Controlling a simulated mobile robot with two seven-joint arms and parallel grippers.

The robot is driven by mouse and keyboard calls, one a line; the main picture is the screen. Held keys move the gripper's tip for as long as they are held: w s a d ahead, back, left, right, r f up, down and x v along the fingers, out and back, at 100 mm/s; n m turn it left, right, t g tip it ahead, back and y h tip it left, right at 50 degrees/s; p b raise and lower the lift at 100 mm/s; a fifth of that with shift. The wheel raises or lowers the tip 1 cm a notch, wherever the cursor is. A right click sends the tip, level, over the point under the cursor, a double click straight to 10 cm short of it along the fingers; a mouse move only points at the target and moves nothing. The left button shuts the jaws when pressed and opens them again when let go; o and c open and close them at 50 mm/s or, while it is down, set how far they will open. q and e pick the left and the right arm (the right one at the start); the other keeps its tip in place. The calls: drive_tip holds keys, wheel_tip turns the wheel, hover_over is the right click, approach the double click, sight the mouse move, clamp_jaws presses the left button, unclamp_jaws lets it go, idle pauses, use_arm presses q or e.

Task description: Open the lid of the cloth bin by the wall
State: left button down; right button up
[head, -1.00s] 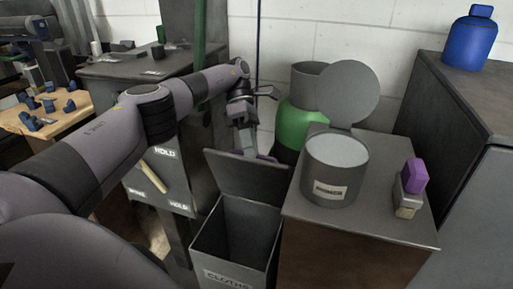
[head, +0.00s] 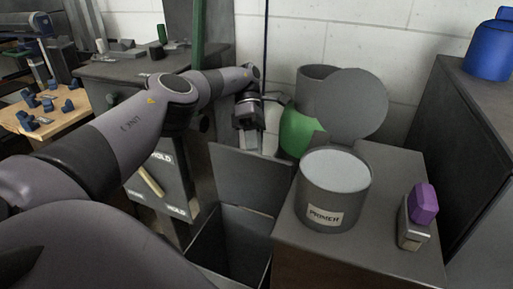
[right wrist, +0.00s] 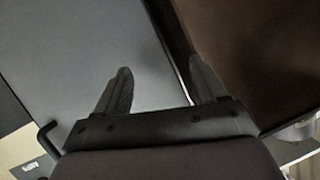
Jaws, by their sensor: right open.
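The cloth bin (head: 240,238) is a grey box on the floor, left of the cabinet with the primer can. Its flat grey lid (head: 250,180) stands raised, close to upright, at the bin's back edge, and the dark inside shows. My left gripper (head: 248,143) is at the lid's top edge, with its tips partly hidden behind it. I cannot tell whether its jaws are shut or whether they touch the lid. My right gripper (right wrist: 160,85) shows in the right wrist view, open with nothing between its fingers. It faces a grey surface and a dark brown one.
The primer can (head: 335,190), with its round lid (head: 351,106) raised, stands on the grey-topped cabinet (head: 330,258) right of the bin. A purple-topped block (head: 422,205) is beside it. A green container (head: 298,132) is behind. A dark box with a handle (head: 165,180) is to the left.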

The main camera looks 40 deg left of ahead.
use_arm(q)
drive_tip(key=shift+s+f, duration=0.2)
drive_tip(key=shift+f, duration=0.45)
use_arm(e)
drive_tip(key=shift+f, duration=0.1)
use_arm(q)
drive_tip(key=c, duration=1.1)
unclamp_jaws()
drive_tip(key=shift+w+a+f, duration=0.1)
drive_tip(key=shift+a, duration=0.05)
drive_tip(key=shift+r, duration=0.2)
drive_tip(key=shift+r+p, duration=7.7)
drive_tip(key=shift+r, duration=2.25)
use_arm(e)
drive_tip(key=s+d+r+g+h, duration=0.1)
drive_tip(key=s+d+r+h, duration=0.1)
drive_tip(key=d, duration=0.6)
drive_tip(key=shift+s+d+r+g+h, duration=0.25)
drive_tip(key=shift+s+d+g+h, duration=0.1)
drive_tip(key=shift+s+h, duration=0.65)
drive_tip(key=shift+w, duration=0.1)
